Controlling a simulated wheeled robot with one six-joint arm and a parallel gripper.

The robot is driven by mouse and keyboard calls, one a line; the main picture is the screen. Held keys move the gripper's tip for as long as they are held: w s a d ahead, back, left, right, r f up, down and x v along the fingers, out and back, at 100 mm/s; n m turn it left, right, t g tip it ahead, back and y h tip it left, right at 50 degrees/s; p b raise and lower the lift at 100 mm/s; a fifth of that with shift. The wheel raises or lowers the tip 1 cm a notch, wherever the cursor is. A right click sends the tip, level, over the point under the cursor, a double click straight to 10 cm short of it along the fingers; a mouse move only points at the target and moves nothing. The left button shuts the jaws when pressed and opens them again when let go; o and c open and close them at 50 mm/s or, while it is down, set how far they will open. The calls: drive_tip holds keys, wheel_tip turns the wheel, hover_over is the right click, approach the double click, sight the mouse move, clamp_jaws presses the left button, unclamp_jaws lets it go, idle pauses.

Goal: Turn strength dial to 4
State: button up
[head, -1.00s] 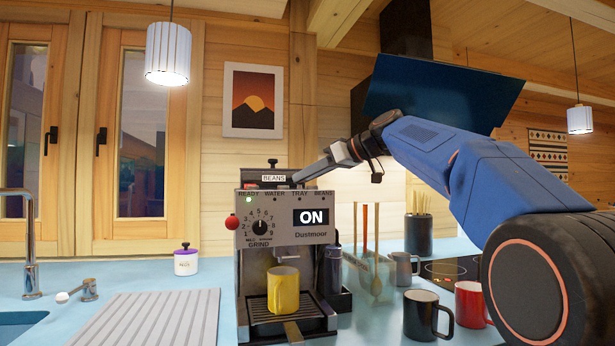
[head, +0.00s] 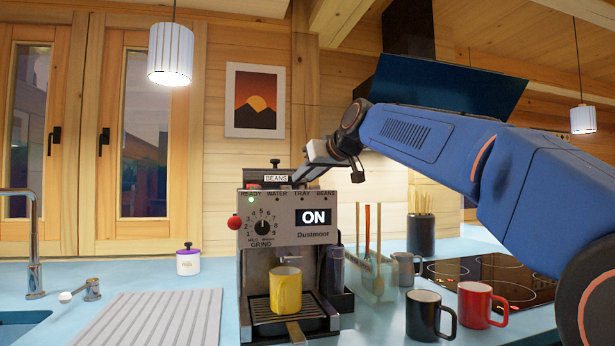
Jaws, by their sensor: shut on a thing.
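The strength dial (head: 262,227) is a small black knob on the front of the steel coffee machine (head: 300,253). Its white mark points roughly straight up, near 5, but is too small to read surely. The machine's display (head: 313,217) reads ON, and a green light glows under READY. My gripper (head: 300,176) is at the machine's top right edge, above and right of the dial and apart from it. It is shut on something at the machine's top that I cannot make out. A yellow mug (head: 286,291) stands under the spout.
A red ball knob (head: 234,222) sticks out at the machine's left side. A black mug (head: 427,316), a red mug (head: 480,304) and a utensil holder (head: 421,234) stand to the right. A ribbed board (head: 150,318) lies at left. The space before the dial is clear.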

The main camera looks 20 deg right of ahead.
drive_tip(key=shift+h, duration=0.3)
idle(0.4)
drive_tip(key=o, duration=1)
drive_tip(key=shift+o, duration=0.2)
drive_tip(key=shift+s, duration=0.1)
drive_tip(key=v, duration=1.7)
drive_tip(key=shift+s, duration=0.2)
drive_tip(key=shift+f, duration=0.15)
